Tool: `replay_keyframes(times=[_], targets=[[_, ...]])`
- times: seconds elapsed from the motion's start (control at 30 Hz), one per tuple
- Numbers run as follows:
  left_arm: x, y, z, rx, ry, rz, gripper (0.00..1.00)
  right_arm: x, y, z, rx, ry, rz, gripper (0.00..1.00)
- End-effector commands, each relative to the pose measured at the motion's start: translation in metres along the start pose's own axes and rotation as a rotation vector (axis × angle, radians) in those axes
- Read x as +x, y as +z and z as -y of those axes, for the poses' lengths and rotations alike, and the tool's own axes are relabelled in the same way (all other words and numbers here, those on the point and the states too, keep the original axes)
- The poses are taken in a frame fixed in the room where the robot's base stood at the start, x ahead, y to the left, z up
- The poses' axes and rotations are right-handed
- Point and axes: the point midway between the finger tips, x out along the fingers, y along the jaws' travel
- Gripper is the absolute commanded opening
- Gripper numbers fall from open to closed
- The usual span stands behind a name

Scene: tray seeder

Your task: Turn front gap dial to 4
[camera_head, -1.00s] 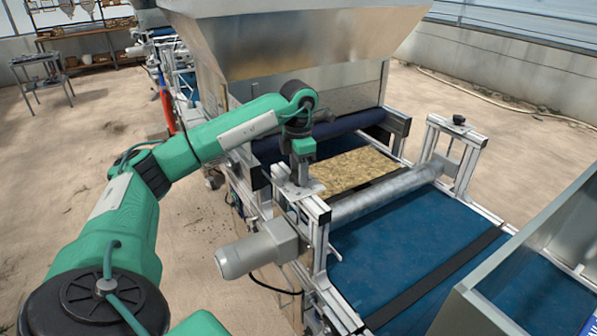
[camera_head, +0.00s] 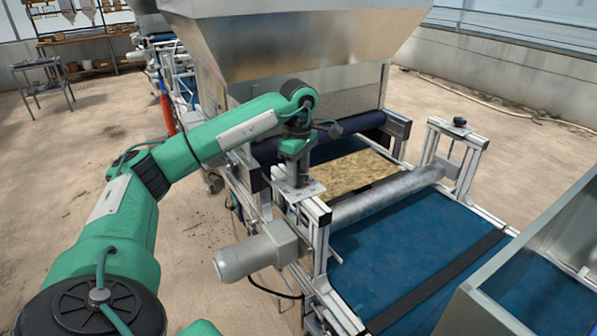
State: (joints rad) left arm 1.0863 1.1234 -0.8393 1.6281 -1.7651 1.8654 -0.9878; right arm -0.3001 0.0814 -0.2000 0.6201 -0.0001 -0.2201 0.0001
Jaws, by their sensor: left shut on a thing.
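My left gripper (camera_head: 299,183) points straight down onto the metal plate (camera_head: 312,188) on top of the near roller post. It is shut on the front gap dial there; the fingers and wrist hide the dial, so its number cannot be read. A similar dark knob (camera_head: 459,122) stands on the far post, at the other end of the grey roller (camera_head: 385,195). My right gripper is not in view.
A grey motor (camera_head: 245,258) juts out below the near post. The steel hopper (camera_head: 300,45) rises behind my wrist. A brown filled tray (camera_head: 352,172) lies behind the roller, and the blue belt (camera_head: 415,245) runs in front. A metal-walled bin (camera_head: 480,305) stands at right.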

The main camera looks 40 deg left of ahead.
Motion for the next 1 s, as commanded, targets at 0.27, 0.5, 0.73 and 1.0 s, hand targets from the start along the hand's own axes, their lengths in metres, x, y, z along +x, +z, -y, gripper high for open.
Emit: replay_keyframes(times=[0.27,0.5,0.73,1.0], targets=[[-0.0012,-0.0008,-0.0006,0.23,0.004,0.0,0.21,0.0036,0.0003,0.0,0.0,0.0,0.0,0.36],[-0.0018,-0.0008,-0.0008,0.372,0.005,-0.001,0.21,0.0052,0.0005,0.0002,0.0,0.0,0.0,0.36],[-0.002,-0.0008,-0.0008,0.442,0.005,-0.001,0.21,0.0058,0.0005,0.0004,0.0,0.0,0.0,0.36],[-0.0022,-0.0009,-0.0008,0.464,0.005,-0.001,0.21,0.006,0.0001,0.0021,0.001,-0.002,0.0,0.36]])
